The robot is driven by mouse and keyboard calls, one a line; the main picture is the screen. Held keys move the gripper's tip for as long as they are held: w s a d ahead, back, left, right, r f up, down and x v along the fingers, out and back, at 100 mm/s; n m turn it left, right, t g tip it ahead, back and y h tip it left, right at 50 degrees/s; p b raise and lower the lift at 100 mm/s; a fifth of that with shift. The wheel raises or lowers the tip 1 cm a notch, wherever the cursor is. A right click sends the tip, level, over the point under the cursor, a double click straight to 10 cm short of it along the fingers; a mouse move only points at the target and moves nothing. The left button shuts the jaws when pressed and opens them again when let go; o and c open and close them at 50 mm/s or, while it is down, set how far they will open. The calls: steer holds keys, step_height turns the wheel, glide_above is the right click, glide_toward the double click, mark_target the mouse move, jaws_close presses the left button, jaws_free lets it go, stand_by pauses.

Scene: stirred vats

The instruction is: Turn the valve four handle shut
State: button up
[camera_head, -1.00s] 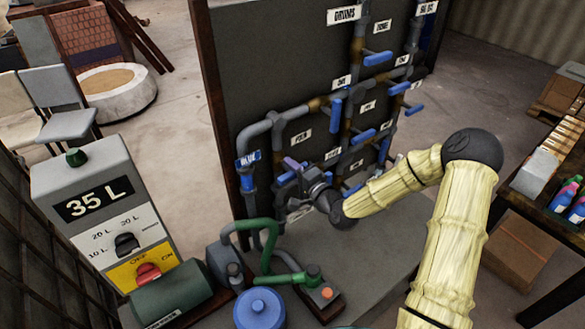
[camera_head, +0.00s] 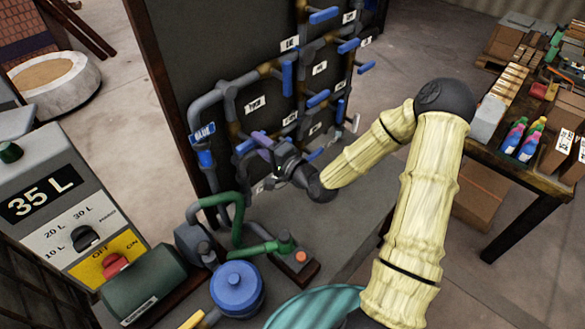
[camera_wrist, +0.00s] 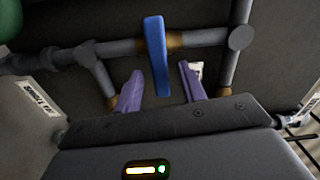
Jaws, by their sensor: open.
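A blue valve handle (camera_wrist: 157,55) stands across a grey pipe (camera_wrist: 205,38) in the wrist view. My gripper (camera_wrist: 160,88) is open, with its two purple fingers apart on either side of the handle's lower end. No contact with the handle shows. In the head view my gripper (camera_head: 264,141) is at the lower left of the dark pipe panel (camera_head: 195,50), beside a blue handle (camera_head: 245,147). My gripper hides part of the pipework there. The small white labels are too blurred to tell surely which valve is four.
Several other blue handles, such as one (camera_head: 287,78) above, jut from the panel close to my arm. A green pipe (camera_head: 237,220), a blue-lidded vessel (camera_head: 237,287) and a 35 L control box (camera_head: 60,160) stand in front. A table with bottles (camera_head: 515,140) is at right.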

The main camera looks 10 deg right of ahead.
steer(key=p+v, duration=0.7)
steer(key=v, duration=0.5)
steer(key=shift+s+d, duration=0.2)
steer(key=shift+s, duration=0.05)
stand_by(1.3)
